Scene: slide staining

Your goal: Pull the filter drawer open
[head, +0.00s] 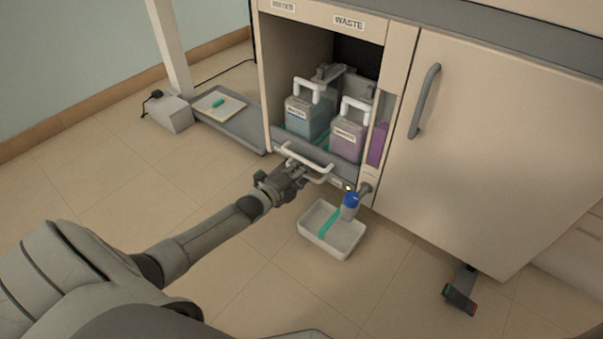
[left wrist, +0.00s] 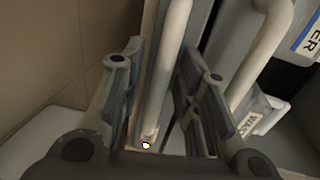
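The drawer (head: 318,158) is a grey pull-out at the bottom of the open cabinet bay, with a white bar handle (head: 308,164) across its front. It carries two jugs, a blue-grey one (head: 306,118) and a pinkish one (head: 347,139). It looks pushed in, level with the cabinet front. My left gripper (head: 293,170) is at the left part of the handle. In the left wrist view its fingers (left wrist: 158,95) stand apart, with the white bar (left wrist: 165,70) between them and gaps visible beside it. My right gripper is not in view.
A white tray (head: 345,243) lies on the floor below a blue-topped fitting (head: 350,199), just right of my left gripper. A closed cabinet door (head: 480,150) is at the right. A dark pedal-like object (head: 460,295) lies on the floor. Floor before the drawer's left is clear.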

